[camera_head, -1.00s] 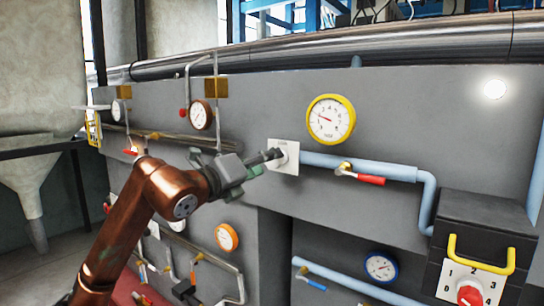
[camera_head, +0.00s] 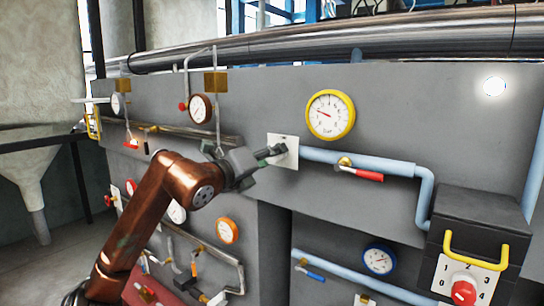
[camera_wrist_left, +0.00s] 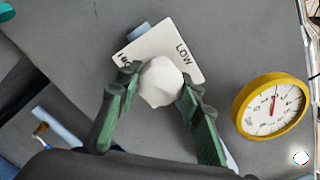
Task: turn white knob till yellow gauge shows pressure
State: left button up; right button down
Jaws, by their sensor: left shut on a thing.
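The white knob (camera_wrist_left: 161,82) sits on a white plate (camera_head: 283,151) on the grey panel. In the left wrist view the plate (camera_wrist_left: 178,42) reads LOW on one side, with a partly hidden word on the other. My left gripper (camera_wrist_left: 158,98) is shut on the knob, a finger on each side; in the head view the gripper (camera_head: 272,153) hides most of the knob. The yellow gauge (camera_head: 330,115) is up and right of the plate. Its needle points to the upper left of the dial. The gauge also shows in the left wrist view (camera_wrist_left: 270,106). My right gripper is out of view.
A light blue pipe (camera_head: 390,166) with a red-handled valve (camera_head: 362,174) runs right from the plate. A black box (camera_head: 478,235) with a yellow handle and red knob stands at lower right. Other gauges and pipes are on the left and below.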

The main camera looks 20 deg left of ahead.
pick_arm(q)
jog(key=c, duration=0.4)
jog(key=shift+m, duration=0.4)
jog(key=m+b, duration=0.1)
jog(key=m, duration=0.2)
jog(key=shift+m, duration=0.4)
jog(key=m, duration=0.3)
jog(key=shift+a+m, duration=0.1)
jog(key=shift+m, duration=0.2)
jog(key=m, duration=0.2)
jog(key=shift+m, duration=0.4)
jog(key=m, duration=0.6)
jog(key=shift+p, duration=0.3)
jog(key=m+p, duration=0.1)
jog(key=m, duration=0.5)
jog(key=shift+m, duration=0.4)
